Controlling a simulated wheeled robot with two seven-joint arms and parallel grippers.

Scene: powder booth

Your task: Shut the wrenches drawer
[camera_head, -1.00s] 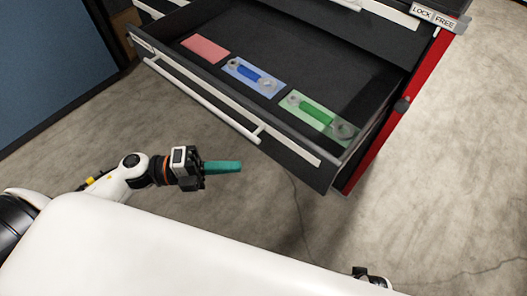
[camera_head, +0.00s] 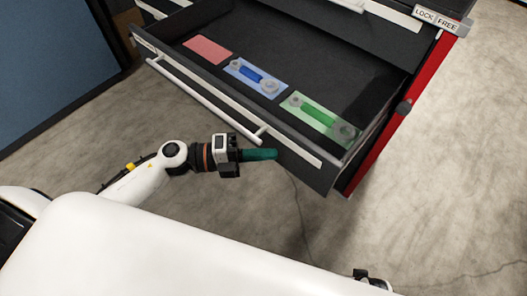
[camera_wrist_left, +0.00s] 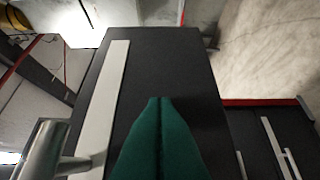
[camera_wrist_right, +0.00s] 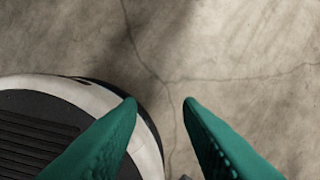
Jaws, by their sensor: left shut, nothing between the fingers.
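The wrenches drawer (camera_head: 300,150) stands pulled out of the dark and red cabinet. Inside lie a blue wrench (camera_head: 250,73) and a green wrench (camera_head: 318,114) on coloured pads, and a bare red pad (camera_head: 207,50). My right gripper (camera_wrist_right: 160,102) is open and empty over the floor.
A blue panel (camera_head: 50,60) stands at the left. The concrete floor (camera_head: 460,160) at the right is clear.

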